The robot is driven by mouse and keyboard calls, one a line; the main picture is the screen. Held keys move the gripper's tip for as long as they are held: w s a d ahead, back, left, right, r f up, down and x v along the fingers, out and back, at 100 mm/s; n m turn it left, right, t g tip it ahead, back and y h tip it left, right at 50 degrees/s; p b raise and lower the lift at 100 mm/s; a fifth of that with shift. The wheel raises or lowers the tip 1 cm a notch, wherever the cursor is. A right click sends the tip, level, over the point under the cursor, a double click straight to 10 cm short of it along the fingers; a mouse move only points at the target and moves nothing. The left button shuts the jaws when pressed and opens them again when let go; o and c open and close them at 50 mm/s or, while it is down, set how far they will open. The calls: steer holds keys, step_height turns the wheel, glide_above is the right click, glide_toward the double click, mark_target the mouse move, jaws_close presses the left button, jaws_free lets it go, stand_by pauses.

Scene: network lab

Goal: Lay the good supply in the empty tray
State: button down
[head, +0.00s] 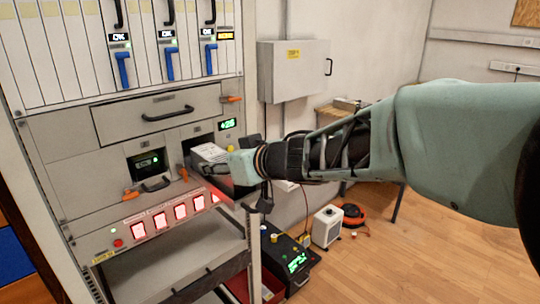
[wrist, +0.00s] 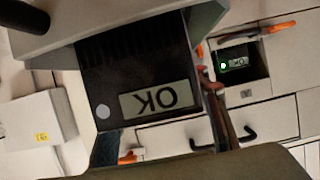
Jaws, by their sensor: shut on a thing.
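My gripper (head: 222,168) is shut on a power supply (head: 208,152) in front of the right lower bay of the rack. In the wrist view the supply (wrist: 140,75) is a dark ribbed block with a round pale dot and an upside-down "OK" label. I cannot tell whether its far end is still inside the bay. Another supply (head: 147,162) with a green display sits in the left bay; it also shows in the wrist view (wrist: 237,65). I cannot tell which thing is the empty tray. A red container (head: 268,289) shows partly on the floor.
A shelved stand (head: 172,262) stands below the red-lit panel (head: 160,220). Orange latches (head: 131,196) and a drawer handle (head: 168,114) stick out of the rack. A black box (head: 287,258) and white unit (head: 327,226) stand on the floor. The right-hand floor is mostly clear.

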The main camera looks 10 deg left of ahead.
steer(key=c, duration=1)
jaws_free()
steer(key=shift+r, duration=0.2)
steer(key=shift+f, duration=0.3)
steer(key=v, duration=1.2)
steer(key=shift+r, duration=0.15)
steer(key=w+d+r+m+t+h+p, duration=0.25)
steer(key=d+m+h, duration=0.2)
steer(key=d, duration=0.55)
steer(key=w+d+r+m+t+h+p, duration=0.1)
steer(key=d+r+m+t+h+p, duration=0.25)
steer(key=d, duration=0.75)
steer(key=s+d+f+m+g+h, duration=0.2)
steer(key=s+d+g+h, duration=0.1)
steer(key=s+d, duration=0.2)
steer(key=s+f+g+p, duration=0.1)
steer(key=s+f+g, duration=0.1)
steer(key=s, duration=0.3)
steer(key=s+a+f+g+p, duration=0.1)
steer(key=s+f+g, duration=0.1)
steer(key=s, duration=0.3)
steer(key=s+a+f+g+p, duration=0.1)
steer(key=s+f+g, duration=0.1)
steer(key=s, duration=0.3)
steer(key=shift+s+f+y+p, duration=0.15)
steer(key=shift+f+y+p, duration=0.2)
steer(key=shift+f, duration=0.5)
